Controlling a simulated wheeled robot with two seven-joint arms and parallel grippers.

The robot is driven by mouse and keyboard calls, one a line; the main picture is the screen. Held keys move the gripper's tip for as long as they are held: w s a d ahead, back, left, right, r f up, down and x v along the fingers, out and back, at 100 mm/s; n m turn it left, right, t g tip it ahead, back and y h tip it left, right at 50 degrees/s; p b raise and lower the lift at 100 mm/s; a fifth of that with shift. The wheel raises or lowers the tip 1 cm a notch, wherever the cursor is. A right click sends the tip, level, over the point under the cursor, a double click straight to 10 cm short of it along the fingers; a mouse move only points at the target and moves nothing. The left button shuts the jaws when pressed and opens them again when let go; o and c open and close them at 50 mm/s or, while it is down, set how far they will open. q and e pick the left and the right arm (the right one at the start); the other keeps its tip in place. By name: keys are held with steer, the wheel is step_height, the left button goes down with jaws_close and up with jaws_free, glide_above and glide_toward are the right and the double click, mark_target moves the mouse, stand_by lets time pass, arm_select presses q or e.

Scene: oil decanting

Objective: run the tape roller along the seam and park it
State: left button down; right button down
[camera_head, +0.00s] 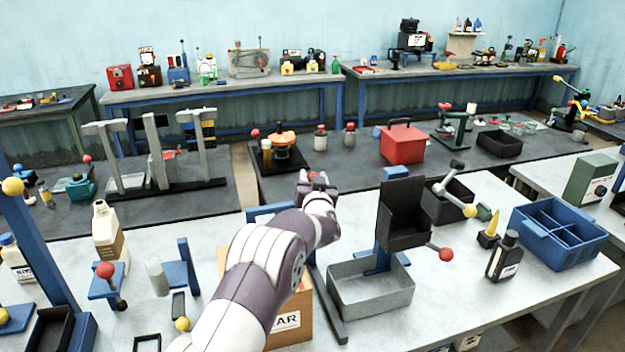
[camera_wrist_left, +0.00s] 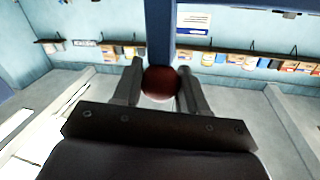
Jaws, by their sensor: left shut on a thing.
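My left gripper (camera_head: 318,180) reaches out over the light worktable. In the left wrist view its two fingers (camera_wrist_left: 160,80) are shut on a dark red ball knob (camera_wrist_left: 160,85), with a blue post (camera_wrist_left: 160,35) just beyond the knob. A cardboard box (camera_head: 292,322) with a partly readable label stands beneath and beside my left arm, which covers much of it. A blue bar (camera_head: 265,212) and a dark upright strip (camera_head: 328,300) show beside the arm. I cannot make out a tape roller or a seam for certain. My right gripper is not in view.
To the right stand a grey tray (camera_head: 372,299), a black tilted bin (camera_head: 405,212) with a red-knobbed lever, a dark bottle (camera_head: 503,256) and a blue divided crate (camera_head: 556,232). A cream jug (camera_head: 107,232) and blue stands crowd the left. Bare tabletop lies right of the grey tray.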

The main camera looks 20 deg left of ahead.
arm_select(q)
steer(key=shift+a+r, duration=0.1)
steer(key=shift+r, duration=0.25)
steer(key=c, duration=1)
jaws_free()
steer(key=o, duration=0.3)
steer(key=shift+w+f, duration=0.1)
steer(key=shift+w, duration=0.05)
steer(key=shift+o, duration=0.2)
steer(key=shift+w+a+f, duration=0.1)
steer(key=shift+f, duration=0.1)
steer(key=b+v, duration=0.3)
steer(key=v, duration=0.9)
steer(key=shift+s+b, duration=0.3)
steer(key=shift+b, duration=0.05)
